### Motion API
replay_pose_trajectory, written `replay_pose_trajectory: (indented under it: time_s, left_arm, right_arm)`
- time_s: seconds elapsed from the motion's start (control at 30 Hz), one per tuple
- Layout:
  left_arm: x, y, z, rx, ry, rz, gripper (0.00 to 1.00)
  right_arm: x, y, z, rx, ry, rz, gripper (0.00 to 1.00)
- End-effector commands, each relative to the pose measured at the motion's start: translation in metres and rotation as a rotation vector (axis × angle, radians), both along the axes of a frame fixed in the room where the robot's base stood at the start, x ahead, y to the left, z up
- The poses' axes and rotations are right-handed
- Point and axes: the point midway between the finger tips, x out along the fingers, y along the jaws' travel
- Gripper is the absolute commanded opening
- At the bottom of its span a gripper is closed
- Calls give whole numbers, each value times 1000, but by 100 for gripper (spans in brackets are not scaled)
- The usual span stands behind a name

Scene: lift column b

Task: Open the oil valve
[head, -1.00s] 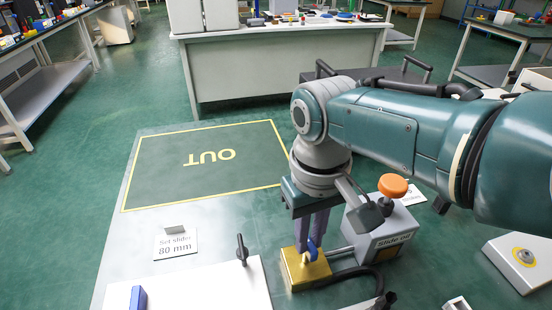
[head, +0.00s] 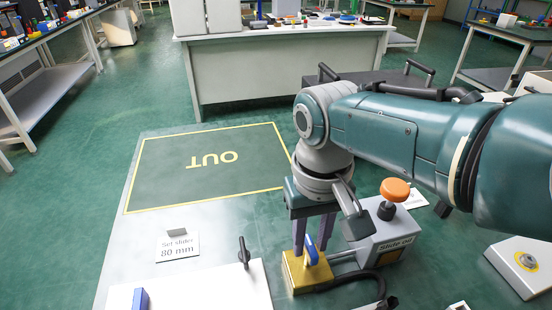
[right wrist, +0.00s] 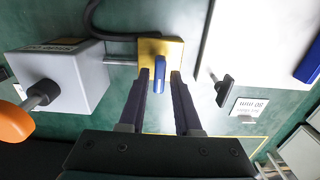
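The oil valve is a yellow block (head: 306,274) with a blue lever handle (head: 311,251) on its top, beside the grey "Slide oil" box (head: 385,243). The right wrist view also shows the yellow block (right wrist: 173,49) and the blue handle (right wrist: 160,68). My right gripper (head: 312,246) points down over the valve. Its two dark fingers (right wrist: 161,74) stand on either side of the handle in the right wrist view, with a visible gap at each side. It is open. My left gripper is not in view.
An orange knob (head: 395,190) stands on the grey box, and a black hose runs from the valve area. A black lever (head: 243,253) rises from the white panel (head: 215,288) to the left. The marked OUT area (head: 210,168) is clear.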

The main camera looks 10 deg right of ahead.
Motion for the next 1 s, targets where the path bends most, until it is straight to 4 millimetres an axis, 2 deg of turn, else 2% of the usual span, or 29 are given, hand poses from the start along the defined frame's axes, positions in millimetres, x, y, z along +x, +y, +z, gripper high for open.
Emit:
replay_pose_trajectory:
  time_s: [0.03, 0.1, 0.13, 0.4, 0.47, 0.7, 0.83, 1.0]
  left_arm:
    - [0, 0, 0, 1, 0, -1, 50]
    - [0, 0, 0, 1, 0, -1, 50]
    - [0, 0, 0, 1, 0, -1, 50]
    - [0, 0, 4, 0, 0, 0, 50]
    - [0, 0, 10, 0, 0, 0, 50]
    - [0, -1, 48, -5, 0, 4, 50]
    - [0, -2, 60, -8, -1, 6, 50]
    - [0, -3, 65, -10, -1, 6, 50]
  right_arm:
    - [0, 0, 0, 0, 0, 0, 39]
    - [0, 0, 0, -1, 0, 1, 47]
    - [0, 0, 0, -1, 0, 1, 48]
    - [0, 0, 4, -1, 0, 2, 48]
    - [0, 0, 12, -1, 0, 2, 48]
    - [0, -1, 62, -1, -2, 1, 48]
    - [0, 0, 83, -1, -1, 1, 48]
    - [0, 0, 98, -1, 0, 1, 48]
